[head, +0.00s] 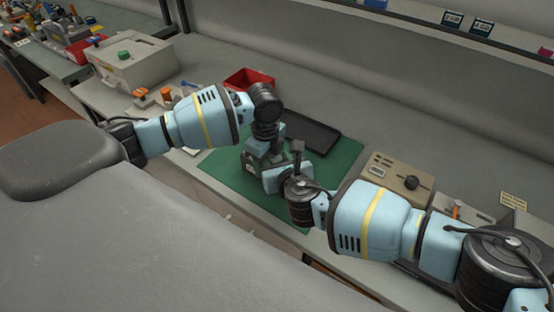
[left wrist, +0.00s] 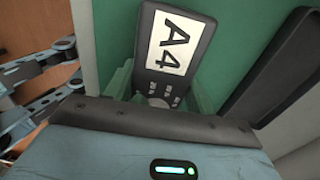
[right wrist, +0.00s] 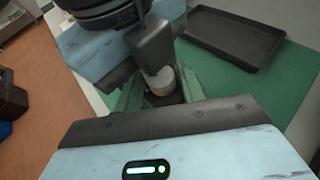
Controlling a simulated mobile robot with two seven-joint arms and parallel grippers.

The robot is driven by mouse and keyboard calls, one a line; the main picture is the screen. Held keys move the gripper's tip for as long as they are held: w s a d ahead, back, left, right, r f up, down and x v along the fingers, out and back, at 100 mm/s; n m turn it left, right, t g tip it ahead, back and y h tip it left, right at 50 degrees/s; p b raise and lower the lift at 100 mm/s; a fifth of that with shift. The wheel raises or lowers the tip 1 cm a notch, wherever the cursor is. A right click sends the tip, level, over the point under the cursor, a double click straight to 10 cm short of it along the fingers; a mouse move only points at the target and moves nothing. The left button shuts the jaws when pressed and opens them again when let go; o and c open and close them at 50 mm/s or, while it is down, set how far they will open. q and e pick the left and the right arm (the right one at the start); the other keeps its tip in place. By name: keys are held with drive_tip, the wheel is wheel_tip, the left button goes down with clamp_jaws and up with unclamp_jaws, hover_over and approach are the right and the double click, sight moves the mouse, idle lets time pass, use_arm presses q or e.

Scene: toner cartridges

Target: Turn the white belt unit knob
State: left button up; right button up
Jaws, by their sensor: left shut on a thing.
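A dark grey unit with a white "A4" label (left wrist: 172,45) is in the left wrist view, between the fingers of my left gripper (left wrist: 158,95). That gripper is shut on it. In the right wrist view, a pale round knob (right wrist: 160,82) sits by a dark grey part, between the fingers of my right gripper (right wrist: 161,90). Whether those fingers touch the knob is unclear. In the head view, both grippers meet low over the green mat (head: 222,168), and the arms hide most of the unit.
A black tray (head: 310,133) lies on the mat, behind the grippers. A red bin (head: 248,79) is further back. A beige box with a dark knob (head: 394,177) is at the right, and a larger box with a green knob (head: 135,66) is at the back left.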

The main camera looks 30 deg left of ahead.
idle(0.3)
drive_tip(key=v, duration=1.2)
drive_tip(key=shift+r, duration=0.15)
drive_tip(key=shift+w, duration=0.2)
drive_tip(key=shift+w+d+n+g+y, duration=0.4)
drive_tip(key=shift+w+n+g, duration=0.15)
drive_tip(key=shift+n+g, duration=0.2)
drive_tip(key=shift+w+d+n+g+y, duration=0.45)
drive_tip(key=shift+w+n+g, duration=0.1)
drive_tip(key=shift+n+g, duration=0.15)
drive_tip(key=shift+a, duration=0.1)
drive_tip(key=shift+x, duration=5.95)
